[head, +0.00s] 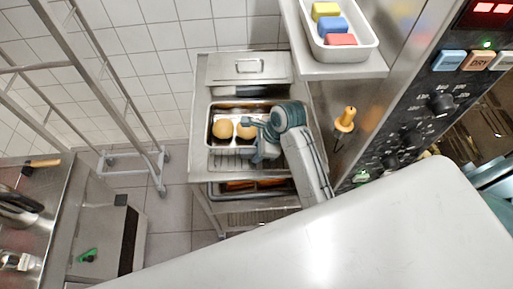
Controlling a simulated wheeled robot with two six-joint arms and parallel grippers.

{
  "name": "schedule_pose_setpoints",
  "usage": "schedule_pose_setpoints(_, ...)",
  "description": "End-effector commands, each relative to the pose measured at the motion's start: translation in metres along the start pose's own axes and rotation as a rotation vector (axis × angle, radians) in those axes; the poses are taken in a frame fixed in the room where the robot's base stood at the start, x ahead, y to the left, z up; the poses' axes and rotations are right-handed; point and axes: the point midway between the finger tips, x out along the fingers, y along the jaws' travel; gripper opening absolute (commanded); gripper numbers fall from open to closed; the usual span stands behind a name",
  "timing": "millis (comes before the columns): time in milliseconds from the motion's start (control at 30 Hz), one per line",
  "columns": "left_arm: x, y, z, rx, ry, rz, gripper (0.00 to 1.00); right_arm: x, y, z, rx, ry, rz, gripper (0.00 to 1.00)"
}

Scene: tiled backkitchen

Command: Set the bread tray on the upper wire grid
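The bread tray (212,139) is a metal pan with round golden rolls (222,129) in it. It sits at the upper level of a metal rack in the middle of the head view. My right gripper (256,137) is over the tray's right part, beside a roll, and its arm hides the tray's right side. I cannot tell whether its fingers are open or shut, or whether they touch the tray. The wire grid under the tray is mostly hidden. My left gripper is out of view.
A lower pan (238,186) with orange-brown items sits below. A metal box with a handle (249,67) stands behind the tray. A white bin (342,47) with coloured blocks is on a shelf above right. A wheeled frame (135,165) and a steel counter (60,205) are left.

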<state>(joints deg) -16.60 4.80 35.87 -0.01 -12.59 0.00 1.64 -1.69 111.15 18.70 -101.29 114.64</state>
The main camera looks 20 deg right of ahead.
Motion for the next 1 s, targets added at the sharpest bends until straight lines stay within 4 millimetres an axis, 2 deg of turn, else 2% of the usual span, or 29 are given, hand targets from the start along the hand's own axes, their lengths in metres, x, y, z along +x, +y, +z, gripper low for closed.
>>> schedule_pose_setpoints(33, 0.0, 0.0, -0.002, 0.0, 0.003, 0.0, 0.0, 0.0, 0.0, 0.0, 0.0, 0.0, 0.001, 0.41)
schedule_pose_setpoints(67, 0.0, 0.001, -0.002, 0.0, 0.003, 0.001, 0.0, 0.0, 0.0, 0.0, 0.0, 0.0, 0.001, 0.45)
schedule_pose_setpoints(300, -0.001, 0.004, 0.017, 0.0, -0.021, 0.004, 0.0, 0.0, 0.0, 0.0, 0.0, 0.0, 0.0, 0.45)
schedule_pose_setpoints(433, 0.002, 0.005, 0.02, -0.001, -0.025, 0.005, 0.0, -0.006, -0.001, 0.0, 0.0, -0.001, -0.003, 0.45)
schedule_pose_setpoints(800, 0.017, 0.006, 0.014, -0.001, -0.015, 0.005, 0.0, -0.063, -0.001, 0.0, -0.001, 0.0, -0.003, 0.45)
schedule_pose_setpoints(1000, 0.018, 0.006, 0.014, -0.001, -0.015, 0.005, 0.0, -0.075, 0.0, 0.0, 0.0, 0.0, -0.001, 0.45)
